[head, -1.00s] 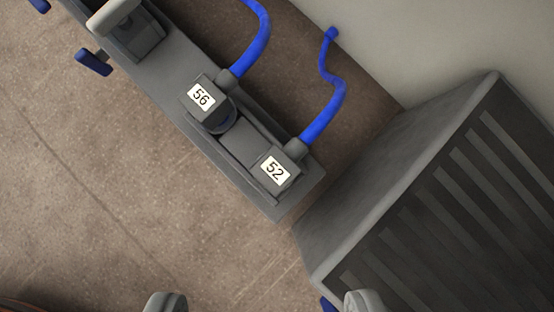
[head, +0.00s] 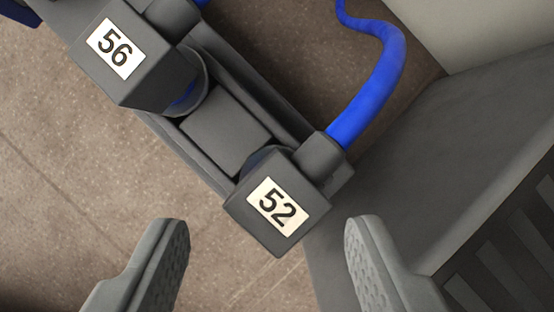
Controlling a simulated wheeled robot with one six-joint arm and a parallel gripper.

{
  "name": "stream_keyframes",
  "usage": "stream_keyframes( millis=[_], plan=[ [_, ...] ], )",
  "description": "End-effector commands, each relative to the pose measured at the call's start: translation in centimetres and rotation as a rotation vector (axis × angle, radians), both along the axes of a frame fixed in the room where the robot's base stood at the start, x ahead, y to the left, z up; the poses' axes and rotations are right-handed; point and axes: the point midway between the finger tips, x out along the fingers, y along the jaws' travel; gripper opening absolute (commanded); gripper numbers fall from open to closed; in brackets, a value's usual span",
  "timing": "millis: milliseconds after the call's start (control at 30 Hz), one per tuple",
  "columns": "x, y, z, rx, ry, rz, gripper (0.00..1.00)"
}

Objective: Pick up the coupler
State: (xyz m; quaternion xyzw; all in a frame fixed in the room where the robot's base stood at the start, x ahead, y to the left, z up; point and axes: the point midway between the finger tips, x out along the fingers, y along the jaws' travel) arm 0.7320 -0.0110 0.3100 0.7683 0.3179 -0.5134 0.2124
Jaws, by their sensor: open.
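Two dark grey block-shaped couplers sit on a grey rail (head: 262,93) in the head view. The coupler labelled 52 (head: 247,215) is at the rail's lower right end, with a blue hose (head: 368,98) leaving its upper right side. The coupler labelled 56 (head: 139,85) is at the upper left, with a bit of blue hose at the top edge. My gripper (head: 267,232) is open and empty. Its two grey fingers stand apart at the bottom, one to each side of coupler 52 in the picture, not touching it as far as I can see.
A large grey slatted unit (head: 420,190) stands close by on the right, behind my right finger. A pale surface (head: 480,28) is at the top right. Brown floor (head: 60,190) lies open on the left.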

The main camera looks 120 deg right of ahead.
Motion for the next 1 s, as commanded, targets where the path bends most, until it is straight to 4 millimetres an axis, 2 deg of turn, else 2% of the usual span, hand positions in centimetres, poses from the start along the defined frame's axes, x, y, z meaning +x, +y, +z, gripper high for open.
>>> stream_keyframes(
  millis=[300,467,700,967,1000],
  plan=[
    [1.4,0.8,-3.5,0.0,0.001,0.0,0.52],
    [1.6,1.1,-4.2,0.0,0.0,0.001,0.52],
    [1.7,1.1,-4.2,0.0,0.0,0.001,0.52],
    [1.7,1.0,-4.2,0.0,0.0,0.001,0.01],
    [1.7,1.0,-4.2,0.0,0.0,0.001,0.0]
  ],
)
